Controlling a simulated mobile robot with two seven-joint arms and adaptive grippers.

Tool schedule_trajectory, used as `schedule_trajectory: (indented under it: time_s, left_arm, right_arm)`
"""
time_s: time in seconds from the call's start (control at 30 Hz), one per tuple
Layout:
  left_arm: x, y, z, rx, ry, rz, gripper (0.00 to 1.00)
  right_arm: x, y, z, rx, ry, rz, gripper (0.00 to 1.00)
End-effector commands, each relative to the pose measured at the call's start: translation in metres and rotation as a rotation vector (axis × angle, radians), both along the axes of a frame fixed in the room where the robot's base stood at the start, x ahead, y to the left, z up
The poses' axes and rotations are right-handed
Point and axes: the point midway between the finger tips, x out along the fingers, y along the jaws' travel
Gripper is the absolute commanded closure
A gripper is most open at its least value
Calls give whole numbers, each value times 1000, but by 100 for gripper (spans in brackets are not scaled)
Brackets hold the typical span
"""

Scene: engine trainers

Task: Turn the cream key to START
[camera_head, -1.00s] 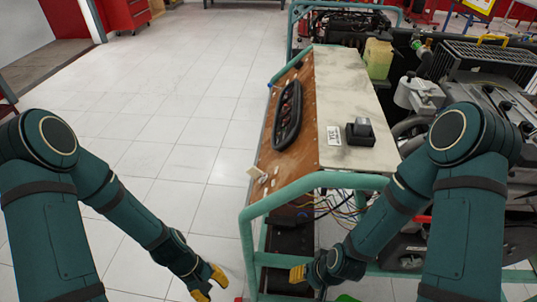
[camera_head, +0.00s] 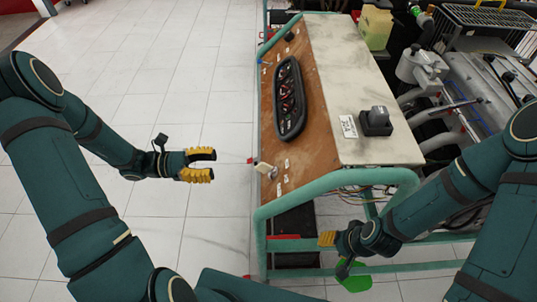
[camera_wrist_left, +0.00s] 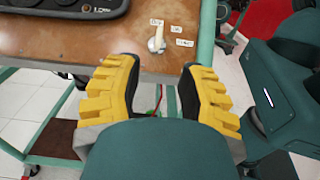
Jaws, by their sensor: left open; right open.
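The cream key (camera_head: 265,169) sticks out from the brown panel (camera_head: 297,150) near its lower left edge in the head view. It also shows in the left wrist view (camera_wrist_left: 157,38), with small white labels (camera_wrist_left: 178,30) beside it; their print is too small to read surely. My left gripper (camera_head: 213,165) is open and empty, left of the key and apart from it, fingers pointing toward it. In the left wrist view its yellow fingers (camera_wrist_left: 158,85) stand apart, with the key beyond the gap. My right gripper (camera_head: 328,240) is low in front of the bench frame, away from the key.
A black gauge cluster (camera_head: 289,98) is on the panel above the key. A teal tube frame (camera_head: 320,185) surrounds the bench. A black box (camera_head: 375,122) sits on the cream top. Engine parts stand at right. The tiled floor at left is clear.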

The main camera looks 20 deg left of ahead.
Motion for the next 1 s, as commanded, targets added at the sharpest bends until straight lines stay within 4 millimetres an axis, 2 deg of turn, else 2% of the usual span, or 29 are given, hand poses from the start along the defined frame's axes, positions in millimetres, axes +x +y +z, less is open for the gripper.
schedule_trajectory:
  time_s: [0.17,0.7,0.83,1.0]
  left_arm:
    - [4,-11,1,-8,-3,2,61]
    - [30,-107,0,-7,-1,-1,61]
    - [35,-121,1,-6,-3,1,61]
    - [38,-130,1,-5,-1,3,61]
  right_arm:
    - [0,0,-2,0,0,0,53]
    - [2,0,-13,-1,-6,-1,53]
    - [3,-1,-14,-1,-7,-2,53]
    - [3,-1,-15,-1,-7,-2,53]
